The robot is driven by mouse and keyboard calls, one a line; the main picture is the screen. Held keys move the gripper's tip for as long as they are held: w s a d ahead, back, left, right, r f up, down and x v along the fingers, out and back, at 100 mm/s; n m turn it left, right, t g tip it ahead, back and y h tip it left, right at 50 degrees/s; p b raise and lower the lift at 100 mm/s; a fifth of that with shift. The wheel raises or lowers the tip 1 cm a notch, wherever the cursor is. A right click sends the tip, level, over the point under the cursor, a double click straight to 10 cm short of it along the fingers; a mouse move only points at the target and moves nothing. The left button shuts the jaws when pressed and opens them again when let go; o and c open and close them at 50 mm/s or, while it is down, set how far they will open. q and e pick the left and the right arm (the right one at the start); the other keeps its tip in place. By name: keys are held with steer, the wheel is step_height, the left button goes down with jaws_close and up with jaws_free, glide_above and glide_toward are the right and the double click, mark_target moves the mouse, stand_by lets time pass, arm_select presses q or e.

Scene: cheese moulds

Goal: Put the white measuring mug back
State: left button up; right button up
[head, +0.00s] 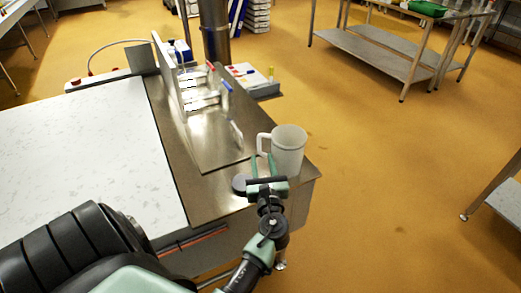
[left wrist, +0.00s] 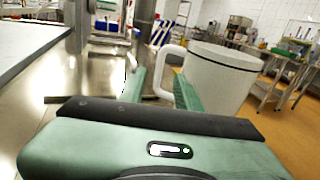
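The white measuring mug (head: 289,152) stands upright on the steel counter near its right corner, its handle (head: 264,143) on the left side. In the left wrist view the mug (left wrist: 222,75) is close ahead on the right, and its handle (left wrist: 165,55) shows between the two green fingers. My left gripper (head: 263,164) is open at the handle side of the mug. Its fingers (left wrist: 158,88) are apart; the right one overlaps the mug in the picture. I cannot tell whether the fingers reach around the handle or touch it. My right gripper is not in view.
The steel counter (head: 215,198) adjoins a white marbled top (head: 80,150). An upright panel (head: 168,75) and a rack with red and blue parts stand behind the mug. The counter edge lies close right of the mug. Steel tables (head: 375,55) stand beyond open yellow floor.

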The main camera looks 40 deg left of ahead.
arm_select(q)
steer(key=shift+v, duration=1.45)
